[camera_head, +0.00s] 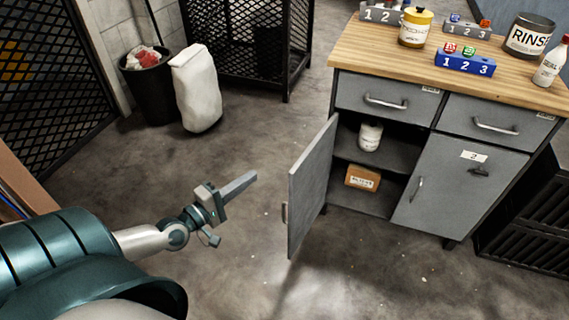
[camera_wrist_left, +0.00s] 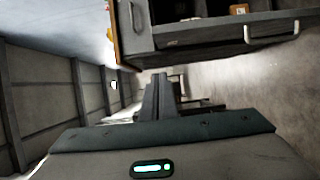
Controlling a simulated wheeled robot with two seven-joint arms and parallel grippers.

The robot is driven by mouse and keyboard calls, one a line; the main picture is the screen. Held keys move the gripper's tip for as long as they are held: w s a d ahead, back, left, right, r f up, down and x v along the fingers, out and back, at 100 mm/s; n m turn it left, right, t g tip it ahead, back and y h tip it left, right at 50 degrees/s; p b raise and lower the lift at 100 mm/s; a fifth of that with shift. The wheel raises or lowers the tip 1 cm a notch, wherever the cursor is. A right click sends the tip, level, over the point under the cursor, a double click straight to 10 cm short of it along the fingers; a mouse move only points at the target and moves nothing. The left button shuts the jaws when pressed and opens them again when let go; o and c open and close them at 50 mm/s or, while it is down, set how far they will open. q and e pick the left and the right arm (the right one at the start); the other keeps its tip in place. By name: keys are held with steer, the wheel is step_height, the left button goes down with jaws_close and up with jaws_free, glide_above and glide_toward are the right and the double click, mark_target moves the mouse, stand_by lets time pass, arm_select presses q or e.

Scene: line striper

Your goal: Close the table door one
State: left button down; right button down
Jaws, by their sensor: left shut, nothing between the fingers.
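The table (camera_head: 350,56) has a wooden top and a grey cabinet below. Its left door (camera_head: 312,185) stands open, swung out toward the left, with a handle near its outer edge. The open compartment shows a white container (camera_head: 370,136) on the shelf and a brown box (camera_head: 362,178) lower down. The right door (camera_head: 458,185), marked with a label, is closed. My left gripper (camera_head: 240,186) is shut and empty, to the left of the open door and apart from it. Its fingers (camera_wrist_left: 158,98) also show in the left wrist view. My right gripper is not seen.
A black bin (camera_head: 150,88) and a white sack (camera_head: 197,90) stand at the back left. The floor around the gripper is clear.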

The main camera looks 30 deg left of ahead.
arm_select(q)
steer(key=shift+w, duration=0.1)
